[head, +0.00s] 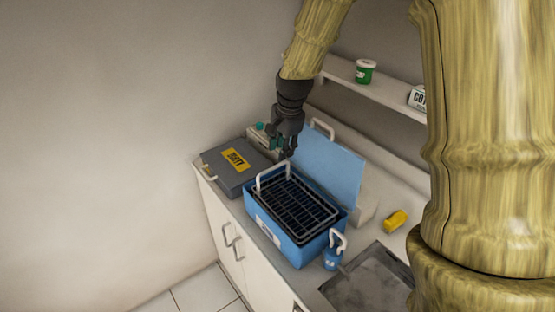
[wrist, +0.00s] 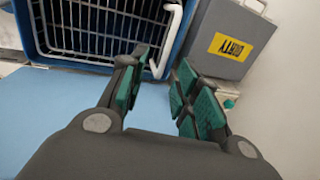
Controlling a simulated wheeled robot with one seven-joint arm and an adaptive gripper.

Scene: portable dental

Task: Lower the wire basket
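The wire basket (head: 291,207) is dark and sits within the blue tub (head: 277,236); its top shows near the tub's rim. How deep it sits is hard to tell. A white handle (head: 272,175) stands up at the basket's far-left end. In the wrist view the basket (wrist: 95,28) fills the upper left, with the white handle (wrist: 174,30) at its right end. My gripper (head: 287,153) is above and just behind that handle. In the wrist view my gripper (wrist: 163,66) is open, its green-padded fingers apart and nothing held; the handle's lower end shows beyond the gap.
The tub's blue lid (head: 332,165) stands open behind it. A grey box labelled DIRTY (head: 226,172) is at the left. A blue container (head: 331,260), a sink (head: 368,284) and a yellow item (head: 396,221) are at the right. A shelf (head: 378,88) runs along the wall.

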